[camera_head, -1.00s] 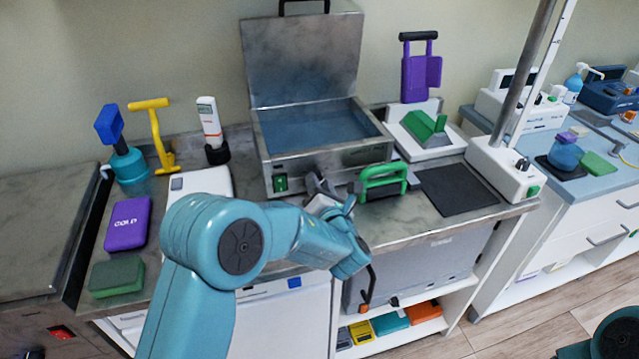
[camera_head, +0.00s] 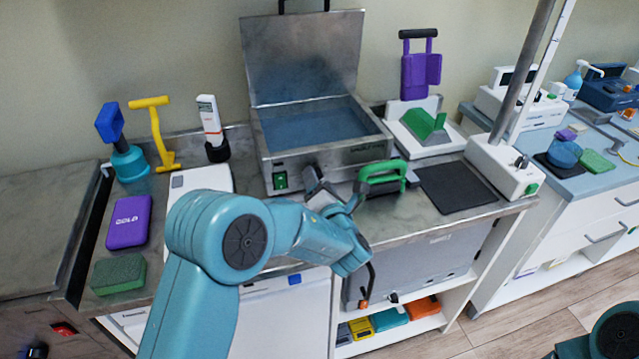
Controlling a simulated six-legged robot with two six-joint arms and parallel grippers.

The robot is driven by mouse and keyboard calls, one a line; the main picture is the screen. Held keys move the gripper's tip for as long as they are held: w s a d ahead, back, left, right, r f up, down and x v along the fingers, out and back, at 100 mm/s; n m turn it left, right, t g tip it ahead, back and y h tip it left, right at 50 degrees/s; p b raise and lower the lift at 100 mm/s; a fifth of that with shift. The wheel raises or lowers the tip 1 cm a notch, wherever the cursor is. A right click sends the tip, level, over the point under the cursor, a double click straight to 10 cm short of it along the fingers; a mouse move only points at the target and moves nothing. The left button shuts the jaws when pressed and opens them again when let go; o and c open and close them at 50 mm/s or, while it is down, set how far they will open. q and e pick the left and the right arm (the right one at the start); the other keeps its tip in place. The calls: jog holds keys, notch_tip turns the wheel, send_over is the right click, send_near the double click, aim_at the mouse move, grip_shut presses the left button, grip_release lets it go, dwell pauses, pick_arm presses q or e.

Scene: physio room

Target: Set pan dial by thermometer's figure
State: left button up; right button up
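The metal pan (camera_head: 277,158) stands on the counter with its lid (camera_head: 303,58) raised and blue-grey contents inside. Its front carries a green switch (camera_head: 281,181). My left gripper (camera_head: 314,180) is at the pan's front face, right of the switch. Its fingertips are small and partly hidden, so I cannot tell whether they are open or shut. No dial shows clearly; the gripper covers that part of the front. A white thermometer (camera_head: 209,115) with red print stands upright in a black holder (camera_head: 217,152) left of the pan. Its figure is too small to read. My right gripper is out of view.
A dark mat (camera_head: 455,188) and a white post base (camera_head: 503,168) are farther right. A purple GOLD box (camera_head: 129,222) and green sponge (camera_head: 118,273) lie at left.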

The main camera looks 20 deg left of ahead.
pick_arm(q)
jog(key=b+v, duration=0.1)
jog(key=v, duration=1.5)
jog(key=shift+s+d, duration=0.15)
jog(key=shift+d, duration=0.05)
